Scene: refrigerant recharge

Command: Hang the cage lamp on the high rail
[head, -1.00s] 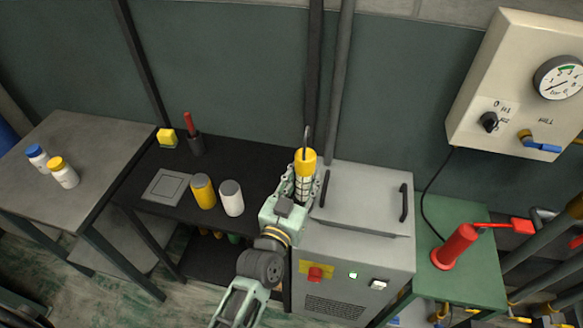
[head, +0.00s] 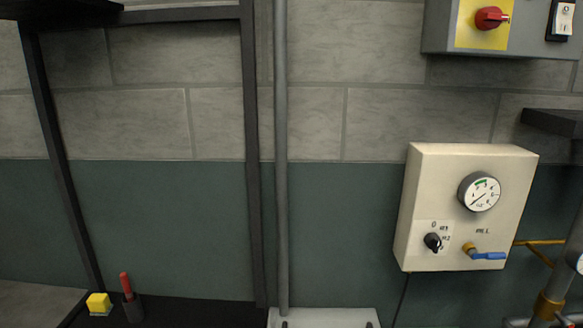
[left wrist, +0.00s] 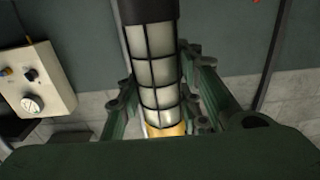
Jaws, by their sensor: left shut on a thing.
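The cage lamp (left wrist: 158,65) shows in the left wrist view, a pale tube behind a dark wire cage with a dark end at the top and a yellow part low between the fingers. My left gripper (left wrist: 160,92) is shut on it, with a green finger on each side. The lamp's hook is not visible in this view. In the head view a dark horizontal bar (head: 185,14) runs along the top left between two dark posts; it may be the high rail. Neither gripper nor the lamp is in the head view now.
A cream gauge panel (head: 466,208) hangs on the wall at the right, below a grey switch box (head: 500,40). A grey vertical pipe (head: 281,150) stands beside the right dark post (head: 252,150). A yellow block (head: 98,303) and a red-handled tool (head: 127,288) are low left.

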